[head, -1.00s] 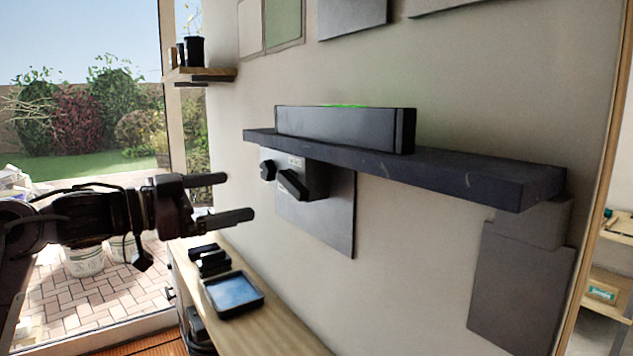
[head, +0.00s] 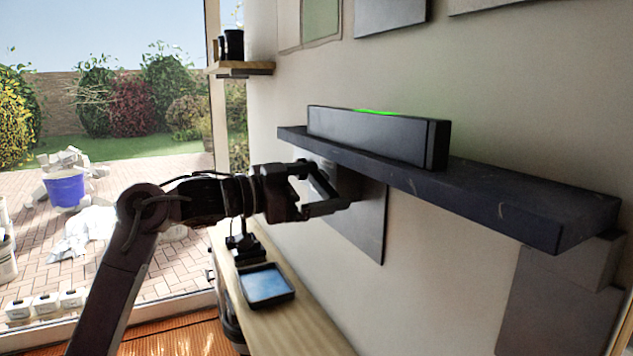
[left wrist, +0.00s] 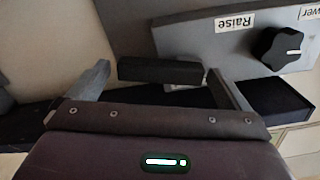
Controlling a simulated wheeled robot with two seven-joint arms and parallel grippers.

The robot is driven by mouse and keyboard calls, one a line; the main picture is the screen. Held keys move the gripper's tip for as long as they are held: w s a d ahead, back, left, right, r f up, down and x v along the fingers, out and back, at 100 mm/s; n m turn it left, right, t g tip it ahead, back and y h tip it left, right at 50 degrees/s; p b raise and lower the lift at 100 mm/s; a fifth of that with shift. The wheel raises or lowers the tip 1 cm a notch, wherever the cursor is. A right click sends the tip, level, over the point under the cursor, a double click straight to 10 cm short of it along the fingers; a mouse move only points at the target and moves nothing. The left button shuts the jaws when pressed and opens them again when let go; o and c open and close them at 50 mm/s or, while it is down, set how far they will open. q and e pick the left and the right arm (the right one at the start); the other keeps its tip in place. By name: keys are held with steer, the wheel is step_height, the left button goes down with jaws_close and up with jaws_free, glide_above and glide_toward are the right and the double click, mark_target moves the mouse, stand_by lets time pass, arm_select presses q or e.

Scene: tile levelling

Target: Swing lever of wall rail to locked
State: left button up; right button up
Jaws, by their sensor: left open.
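The wall rail (head: 490,205) is a long dark ledge on the wall, with a grey bracket box beneath it. The lever (left wrist: 160,70) is a short dark bar lying crosswise between my left fingers. My left gripper (head: 328,186) is open at the bracket, one finger on each side of the lever in the left wrist view (left wrist: 158,72). I cannot tell whether the fingers touch it. In the head view the gripper largely hides lever and knob. My right gripper is out of view.
A black box (head: 370,137) with a green glowing line sits on the rail. A grey plate (head: 365,225) is on the wall below the bracket. A wooden bench (head: 300,325) with a blue-topped tray (head: 266,285) runs below my left arm.

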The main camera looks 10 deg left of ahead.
arm_select(q)
steer(key=shift+a, duration=0.1)
steer(key=c, duration=1.2)
steer(key=shift+c, duration=0.7)
steer(key=shift+f, duration=0.1)
